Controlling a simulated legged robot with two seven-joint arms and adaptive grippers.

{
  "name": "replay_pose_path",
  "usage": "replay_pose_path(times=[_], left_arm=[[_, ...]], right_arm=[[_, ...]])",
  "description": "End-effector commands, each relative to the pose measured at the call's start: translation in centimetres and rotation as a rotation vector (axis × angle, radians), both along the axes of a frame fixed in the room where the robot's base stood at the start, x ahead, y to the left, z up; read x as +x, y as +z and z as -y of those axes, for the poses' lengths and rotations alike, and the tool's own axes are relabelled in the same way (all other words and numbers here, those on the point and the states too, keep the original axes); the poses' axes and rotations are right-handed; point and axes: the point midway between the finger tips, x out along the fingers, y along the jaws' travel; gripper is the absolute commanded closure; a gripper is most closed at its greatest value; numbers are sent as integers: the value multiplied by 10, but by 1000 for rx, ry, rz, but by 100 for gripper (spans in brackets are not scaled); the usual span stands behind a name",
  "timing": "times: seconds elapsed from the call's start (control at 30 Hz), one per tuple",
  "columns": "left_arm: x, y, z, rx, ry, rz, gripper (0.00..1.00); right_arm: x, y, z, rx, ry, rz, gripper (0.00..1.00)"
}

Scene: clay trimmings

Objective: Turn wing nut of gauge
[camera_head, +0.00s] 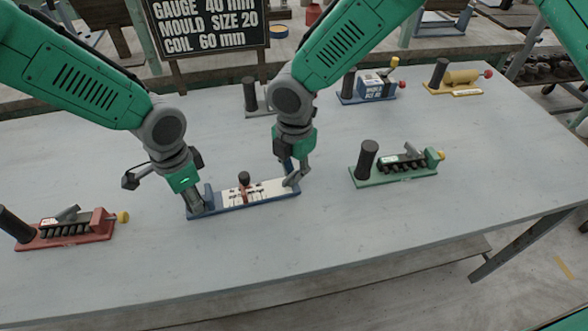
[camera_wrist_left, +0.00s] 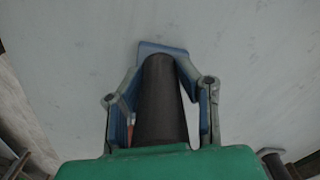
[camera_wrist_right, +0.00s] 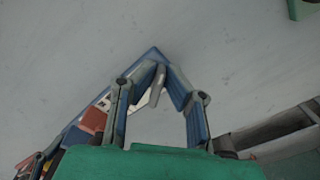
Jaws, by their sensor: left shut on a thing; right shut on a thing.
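In the left wrist view the left gripper (camera_wrist_left: 160,80) is shut around the gauge's thick black handle (camera_wrist_left: 160,105). My right gripper (camera_head: 292,181) is at the right end. In the right wrist view the right gripper (camera_wrist_right: 163,78) is shut on a small grey piece (camera_wrist_right: 156,88), apparently the wing nut, above the blue base's corner. The fingers partly hide it.
Other gauges stand around: a red one (camera_head: 66,235) front left, a green one (camera_head: 393,174) to the right, a blue one (camera_head: 370,97) and a yellow one (camera_head: 452,87) behind. A sign board (camera_head: 205,25) stands at the back. The table (camera_head: 330,235) is clear in front.

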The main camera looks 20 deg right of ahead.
Motion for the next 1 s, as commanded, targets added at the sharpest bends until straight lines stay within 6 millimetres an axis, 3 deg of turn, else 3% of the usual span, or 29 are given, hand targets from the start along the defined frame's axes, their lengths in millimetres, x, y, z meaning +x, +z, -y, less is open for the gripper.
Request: replay_pose_path(times=[0.23,0.3,0.67,0.77,1.0], left_arm=[[-1,-2,-7,14,4,-6,100],[-1,-2,-6,14,4,-6,100],[-1,-2,-3,9,1,-5,100],[-1,-2,-3,6,0,-5,100],[-1,-2,-1,4,0,-4,100]], right_arm=[[0,-1,6,-12,-4,-3,100],[0,-1,6,-12,-4,-3,72],[1,2,2,-5,-4,-1,72],[2,13,2,-4,-6,0,72],[2,63,3,-3,-5,2,72]])
